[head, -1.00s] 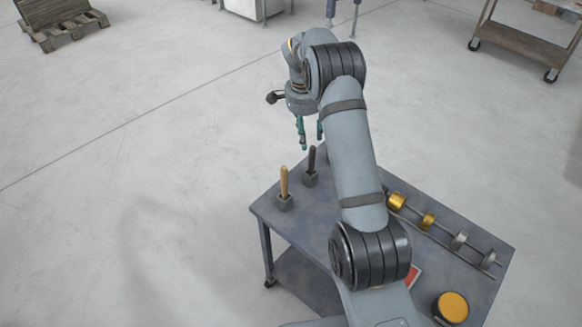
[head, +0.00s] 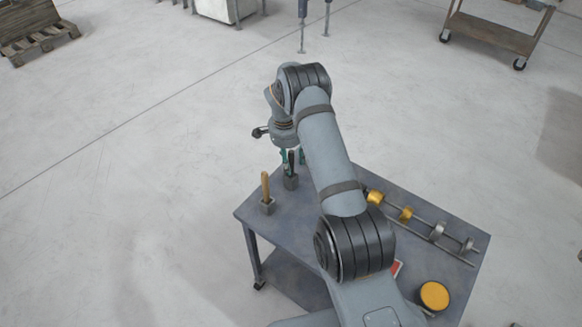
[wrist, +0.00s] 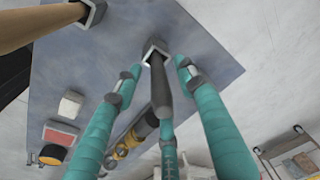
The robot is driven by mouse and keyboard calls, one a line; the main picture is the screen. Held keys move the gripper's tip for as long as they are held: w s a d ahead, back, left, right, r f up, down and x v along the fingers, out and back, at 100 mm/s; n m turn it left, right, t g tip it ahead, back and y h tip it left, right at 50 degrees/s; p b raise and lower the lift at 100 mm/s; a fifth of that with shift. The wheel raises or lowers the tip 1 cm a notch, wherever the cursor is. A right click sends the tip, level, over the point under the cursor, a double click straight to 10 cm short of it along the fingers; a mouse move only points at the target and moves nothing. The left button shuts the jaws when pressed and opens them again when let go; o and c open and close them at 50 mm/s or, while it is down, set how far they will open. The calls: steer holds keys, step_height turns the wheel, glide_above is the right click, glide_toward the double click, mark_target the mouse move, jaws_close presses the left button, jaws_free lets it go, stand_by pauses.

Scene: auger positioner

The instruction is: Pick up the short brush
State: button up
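Two upright handles stand in small grey holders on the table's far left part: a black handle (head: 291,166) and a light wooden handle (head: 265,186). I cannot tell from their looks which is the short brush; no bristles show. My gripper (head: 294,157) is above the black handle's holder (head: 291,183), its teal fingers around the handle's upper part. In the wrist view the fingers (wrist: 157,68) are spread, with the black handle (wrist: 160,88) between them and gaps on both sides. The wooden handle (wrist: 35,27) is at the upper left, outside the fingers.
The wooden handle's holder (head: 268,207) stands close to the black one's. Open floor lies beyond the table.

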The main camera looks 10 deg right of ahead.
steer(key=shift+c, duration=0.6)
jaws_close()
steer(key=shift+r, duration=0.2)
